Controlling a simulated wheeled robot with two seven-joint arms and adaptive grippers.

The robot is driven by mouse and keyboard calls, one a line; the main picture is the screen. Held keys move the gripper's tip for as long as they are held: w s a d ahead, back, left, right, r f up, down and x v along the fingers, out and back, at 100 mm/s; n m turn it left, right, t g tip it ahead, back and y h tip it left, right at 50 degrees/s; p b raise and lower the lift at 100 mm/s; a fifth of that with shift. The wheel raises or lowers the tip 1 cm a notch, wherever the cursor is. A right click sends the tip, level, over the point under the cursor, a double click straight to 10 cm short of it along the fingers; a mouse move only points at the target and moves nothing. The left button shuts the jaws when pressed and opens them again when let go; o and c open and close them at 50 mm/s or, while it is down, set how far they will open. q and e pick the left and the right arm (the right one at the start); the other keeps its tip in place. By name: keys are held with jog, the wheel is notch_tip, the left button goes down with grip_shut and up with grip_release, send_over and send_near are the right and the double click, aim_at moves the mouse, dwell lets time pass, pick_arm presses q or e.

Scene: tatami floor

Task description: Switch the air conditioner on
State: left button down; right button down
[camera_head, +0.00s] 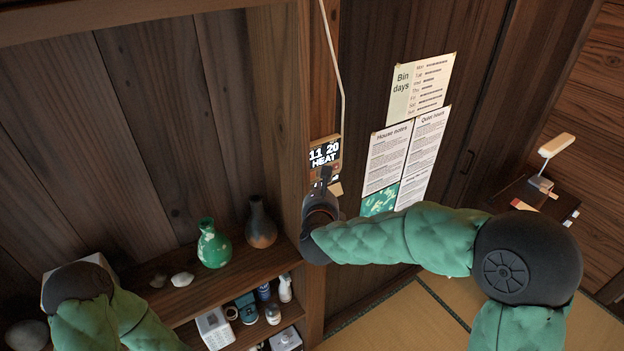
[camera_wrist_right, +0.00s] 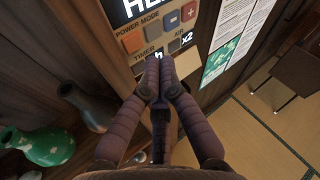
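The air conditioner control panel (camera_head: 324,152) is fixed to the wooden post, its lit display reading "11 20 HEAT". In the right wrist view the panel (camera_wrist_right: 165,35) shows an orange button (camera_wrist_right: 132,41) by the words "POWER MODE", blue minus (camera_wrist_right: 172,18) and red plus (camera_wrist_right: 188,12) buttons, and "TIMER" and "AIR" labels lower down. My right gripper (camera_head: 325,174) is in front of the panel's lower part. In the wrist view its fingertips (camera_wrist_right: 159,68) are together, empty, below the orange button; contact cannot be told. My left gripper is out of view.
Shelves at the left hold a green vase (camera_head: 213,245), a dark vase (camera_head: 260,224), stones and small containers. Paper notices (camera_head: 390,155) hang right of the panel. A small desk with a lamp (camera_head: 554,146) stands at the right. Tatami floor (camera_head: 410,315) shows below.

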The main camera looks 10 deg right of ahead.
jog(key=s, duration=0.1)
jog(key=s+d+b, duration=0.1)
jog(key=s, duration=0.1)
